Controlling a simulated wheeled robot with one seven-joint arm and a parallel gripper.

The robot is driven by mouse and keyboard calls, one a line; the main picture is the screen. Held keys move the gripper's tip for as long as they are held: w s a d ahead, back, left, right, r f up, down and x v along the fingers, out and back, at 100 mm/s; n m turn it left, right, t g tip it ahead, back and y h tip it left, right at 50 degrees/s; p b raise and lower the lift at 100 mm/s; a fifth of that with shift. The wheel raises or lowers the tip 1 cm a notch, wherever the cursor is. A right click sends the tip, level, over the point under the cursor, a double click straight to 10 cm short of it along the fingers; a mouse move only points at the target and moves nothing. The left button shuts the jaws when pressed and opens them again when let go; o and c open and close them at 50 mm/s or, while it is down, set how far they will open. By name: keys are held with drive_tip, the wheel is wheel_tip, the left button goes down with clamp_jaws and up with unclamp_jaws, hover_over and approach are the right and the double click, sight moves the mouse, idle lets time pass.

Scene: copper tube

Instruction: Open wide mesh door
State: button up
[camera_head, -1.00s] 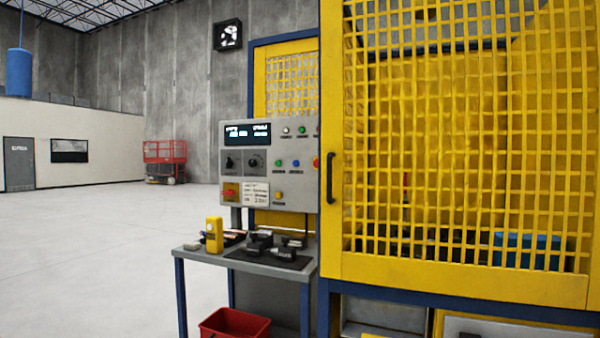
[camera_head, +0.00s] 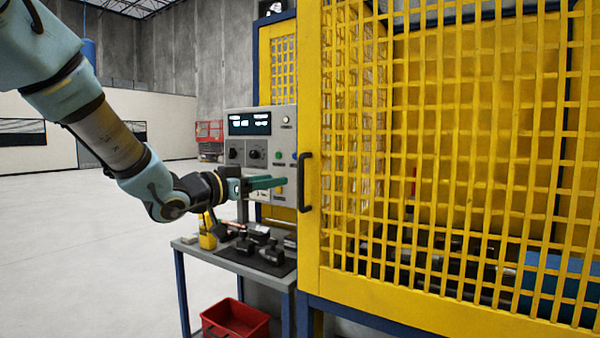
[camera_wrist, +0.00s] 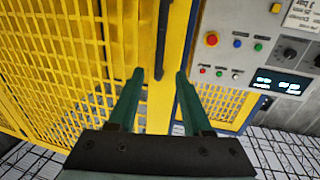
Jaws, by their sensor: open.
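The wide yellow mesh door (camera_head: 312,120) is shut in its blue frame. Its black vertical handle (camera_head: 301,182) is on the door's left edge. My gripper (camera_head: 283,182) points right with green fingers, just left of the handle in the head view. In the wrist view, which looks upside down, my gripper (camera_wrist: 160,75) is open, with the dark handle (camera_wrist: 161,45) showing between and beyond the fingertips. I cannot tell whether the fingers reach around it; no contact is visible.
A grey control panel (camera_head: 240,150) stands close behind my gripper. Below it, a small table (camera_head: 215,258) holds dark tools and a yellow device (camera_head: 207,238). A red bin (camera_head: 235,318) is on the floor. Open floor (camera_head: 90,230) lies to the left.

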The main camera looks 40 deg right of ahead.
sight(299, 176)
drive_tip(key=d+p, duration=0.1)
drive_tip(key=d, duration=0.2)
drive_tip(key=d+p, duration=0.1)
drive_tip(key=d, duration=0.3)
drive_tip(key=d+p, duration=0.1)
drive_tip(key=d, duration=0.2)
drive_tip(key=shift+w+d, duration=0.2)
drive_tip(key=shift+w, duration=0.05)
clamp_jaws()
idle(1.0)
